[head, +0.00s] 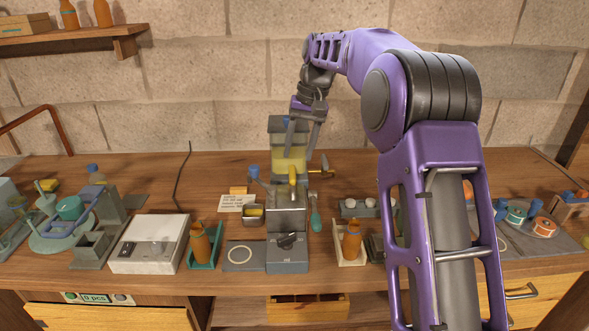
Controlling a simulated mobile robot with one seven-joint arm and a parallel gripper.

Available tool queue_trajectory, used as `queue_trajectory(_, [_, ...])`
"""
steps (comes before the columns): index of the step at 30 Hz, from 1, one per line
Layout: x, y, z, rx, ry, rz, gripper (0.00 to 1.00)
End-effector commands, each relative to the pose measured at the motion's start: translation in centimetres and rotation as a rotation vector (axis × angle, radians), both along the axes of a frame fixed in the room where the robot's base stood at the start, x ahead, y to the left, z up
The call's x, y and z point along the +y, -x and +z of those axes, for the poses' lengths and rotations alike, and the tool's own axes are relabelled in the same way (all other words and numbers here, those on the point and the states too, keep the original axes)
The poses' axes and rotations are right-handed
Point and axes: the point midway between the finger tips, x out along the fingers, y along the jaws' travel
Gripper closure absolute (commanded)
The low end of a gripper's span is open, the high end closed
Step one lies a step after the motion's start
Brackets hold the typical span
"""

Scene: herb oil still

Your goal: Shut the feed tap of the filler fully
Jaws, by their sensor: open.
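The filler (288,250) stands at the middle of the bench, a grey machine with a dark knob low on its front. Its tank (288,160) behind holds yellow oil. A brass-coloured tap (320,173) sticks out at the tank's lower right; I take it to be the feed tap. Its handle is too small here to tell how far it is turned. My gripper (301,150) points down in front of the tank, just above and left of the tap. Its fingers are apart with nothing seen between them, and they hide part of the tank.
Orange bottles stand in a teal holder (205,262) left of the filler and a pale holder (351,258) right of it. A white scale-like box (148,243) is further left. A teal-handled tool (315,210) lies close by the filler's right side. The stone wall is behind.

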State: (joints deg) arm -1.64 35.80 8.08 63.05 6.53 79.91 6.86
Motion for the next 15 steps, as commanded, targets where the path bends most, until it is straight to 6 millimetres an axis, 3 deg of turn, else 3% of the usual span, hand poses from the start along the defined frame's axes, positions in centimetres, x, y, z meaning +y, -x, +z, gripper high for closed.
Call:
queue_trajectory(1, [0.3,0.1,-1.3,0.003,0.0,0.002,0.48])
queue_trajectory(6, [0.8,0.0,-3.8,0.001,0.0,0.001,0.48])
queue_trajectory(15, [1.2,0.0,-5.5,0.0,0.0,0.001,0.48])
